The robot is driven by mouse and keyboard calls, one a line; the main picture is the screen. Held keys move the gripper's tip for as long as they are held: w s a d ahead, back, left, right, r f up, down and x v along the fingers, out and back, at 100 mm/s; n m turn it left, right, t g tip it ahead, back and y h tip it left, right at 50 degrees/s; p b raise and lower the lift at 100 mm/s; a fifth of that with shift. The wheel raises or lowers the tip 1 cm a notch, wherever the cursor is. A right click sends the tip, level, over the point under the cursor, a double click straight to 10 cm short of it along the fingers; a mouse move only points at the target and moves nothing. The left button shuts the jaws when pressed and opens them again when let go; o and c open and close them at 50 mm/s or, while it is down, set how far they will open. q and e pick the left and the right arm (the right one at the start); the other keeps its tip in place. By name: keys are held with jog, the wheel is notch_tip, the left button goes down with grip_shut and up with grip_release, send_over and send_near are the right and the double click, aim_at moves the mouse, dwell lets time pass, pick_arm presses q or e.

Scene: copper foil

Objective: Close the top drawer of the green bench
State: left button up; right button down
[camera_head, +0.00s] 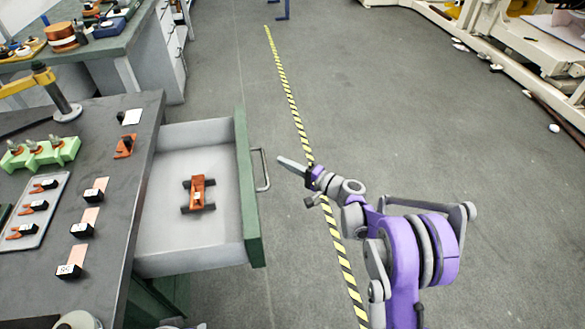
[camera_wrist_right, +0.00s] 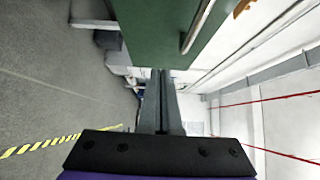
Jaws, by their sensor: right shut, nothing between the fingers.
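The top drawer (camera_head: 217,132) of the green bench (camera_head: 150,297) is pulled out in the head view, its green front facing right with a grey bar handle (camera_head: 264,170). An orange and dark part (camera_head: 198,193) lies inside it. My right gripper (camera_head: 281,160) is shut and empty, to the right of the handle and apart from it in the picture. In the right wrist view, the shut fingers (camera_wrist_right: 162,75) point toward the green drawer front (camera_wrist_right: 150,30), with the handle (camera_wrist_right: 197,28) at the upper right. My left gripper is out of view.
The dark bench top (camera_head: 120,150) holds a tray (camera_head: 40,190), a green block (camera_head: 42,154) and several small parts. Another green bench (camera_head: 110,45) stands at the back left. Yellow-black floor tape (camera_head: 285,85) runs past the drawer. The grey floor to the right is mostly clear.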

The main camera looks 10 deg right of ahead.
jog(key=w+a, duration=0.1)
jog(key=a, duration=0.1)
jog(key=w+a, duration=0.1)
jog(key=a, duration=0.1)
jog(key=w+a+b, duration=0.1)
jog(key=a, duration=0.1)
jog(key=shift+w+a, duration=0.1)
jog(key=shift+a, duration=0.5)
jog(key=shift+a, duration=0.1)
jog(key=p, duration=0.3)
send_over(170, 186)
jog(key=shift+w+d, duration=0.2)
jog(key=shift+d, duration=0.05)
jog(key=shift+a, duration=0.15)
jog(key=shift+s+a, duration=0.1)
jog(key=shift+r, duration=0.1)
